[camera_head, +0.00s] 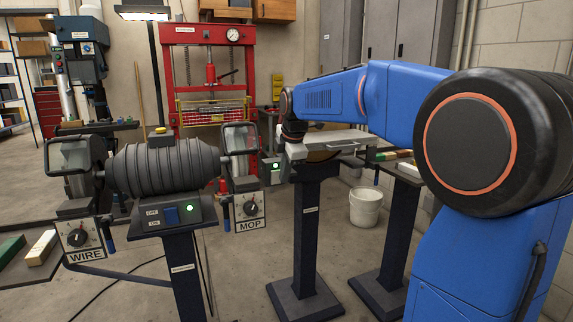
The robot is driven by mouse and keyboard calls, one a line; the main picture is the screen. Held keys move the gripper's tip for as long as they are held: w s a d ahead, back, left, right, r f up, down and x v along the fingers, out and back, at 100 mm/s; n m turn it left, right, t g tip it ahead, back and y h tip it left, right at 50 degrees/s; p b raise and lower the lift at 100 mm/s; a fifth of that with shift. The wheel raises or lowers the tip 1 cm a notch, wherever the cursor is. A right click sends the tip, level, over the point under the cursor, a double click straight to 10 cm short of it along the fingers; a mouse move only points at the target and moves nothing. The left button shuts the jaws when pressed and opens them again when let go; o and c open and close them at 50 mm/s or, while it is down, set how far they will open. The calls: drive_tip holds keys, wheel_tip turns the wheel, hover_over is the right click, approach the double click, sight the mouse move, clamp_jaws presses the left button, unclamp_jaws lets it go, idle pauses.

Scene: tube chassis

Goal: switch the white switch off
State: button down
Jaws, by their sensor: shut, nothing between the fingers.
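A bench grinder (160,165) stands in front at left on a dark pedestal. Its panel carries a blue switch (171,215) and a lit green lamp (190,209). Behind it to the right stands a second machine (335,141) with a pale flat table. A small control box (267,177) with a lit green lamp is on its left side. I cannot make out a white switch clearly; it may be on this box, partly covered.
A red press (208,75) stands at the back and a drill press (80,50) at the left. A white bucket (366,207) is on the floor at right. The grinder's guard (240,138) and MOP sign (250,225) are left of my gripper. Floor between the pedestals is clear.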

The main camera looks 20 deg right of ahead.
sight(277, 175)
drive_tip(key=w, duration=0.4)
drive_tip(key=shift+w+f, duration=0.15)
drive_tip(key=shift+w, duration=0.1)
drive_tip(key=shift+w, duration=0.3)
drive_tip(key=shift+s, duration=0.1)
drive_tip(key=shift+r, duration=0.3)
drive_tip(key=shift+r, duration=0.6)
drive_tip(key=shift+s, duration=0.1)
